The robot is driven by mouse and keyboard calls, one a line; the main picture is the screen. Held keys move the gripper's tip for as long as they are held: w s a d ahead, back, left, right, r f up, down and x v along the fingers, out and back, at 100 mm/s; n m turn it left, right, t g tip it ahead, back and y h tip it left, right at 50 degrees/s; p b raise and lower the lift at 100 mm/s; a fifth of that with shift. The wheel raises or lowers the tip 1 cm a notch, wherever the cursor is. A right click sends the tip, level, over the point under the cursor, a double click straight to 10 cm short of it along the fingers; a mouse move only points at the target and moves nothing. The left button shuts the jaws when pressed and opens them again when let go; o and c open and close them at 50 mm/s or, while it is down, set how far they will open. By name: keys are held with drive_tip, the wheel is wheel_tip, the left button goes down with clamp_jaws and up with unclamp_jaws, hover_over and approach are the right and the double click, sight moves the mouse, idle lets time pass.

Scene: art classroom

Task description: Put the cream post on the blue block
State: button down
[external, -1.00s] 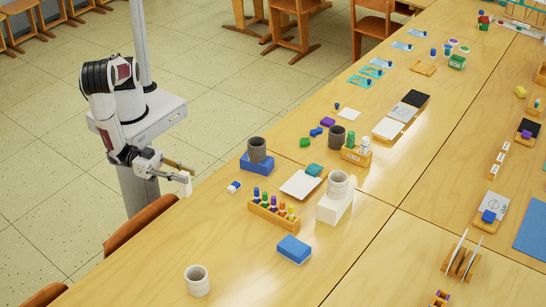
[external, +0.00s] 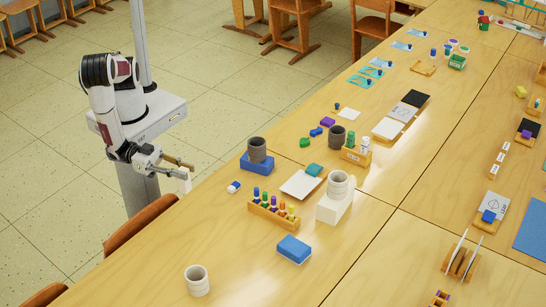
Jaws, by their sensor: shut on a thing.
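My gripper (external: 182,174) is at the left, past the table's near-left edge and above the floor side. It is shut on a small pale piece, which looks like the cream post (external: 187,182), seen at the fingertips. The post is small here, and its exact tilt is hard to tell. The blue block (external: 294,249) lies flat on the table, well to the right of and nearer the camera than my gripper. Its top looks clear.
A rack of coloured pegs (external: 273,211) stands behind the blue block. A dark cup (external: 257,150) sits on a blue base (external: 257,166). A pale cup (external: 197,280) is at the front left.

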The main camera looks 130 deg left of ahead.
drive_tip(key=w+d+f+h, duration=0.1)
drive_tip(key=w+f, duration=0.2)
drive_tip(key=w, duration=1.6)
drive_tip(key=w+a+r+m+h, duration=0.1)
drive_tip(key=w+a+r, duration=0.2)
drive_tip(key=w, duration=0.5)
drive_tip(key=w+a+r+m+h, duration=0.1)
drive_tip(key=w+a+r, duration=0.3)
drive_tip(key=w, duration=0.4)
drive_tip(key=shift+f, duration=0.15)
drive_tip(key=shift+f, duration=3)
drive_tip(key=shift+f, duration=0.15)
drive_tip(key=shift+f, duration=1.7)
drive_tip(key=shift+f, duration=0.15)
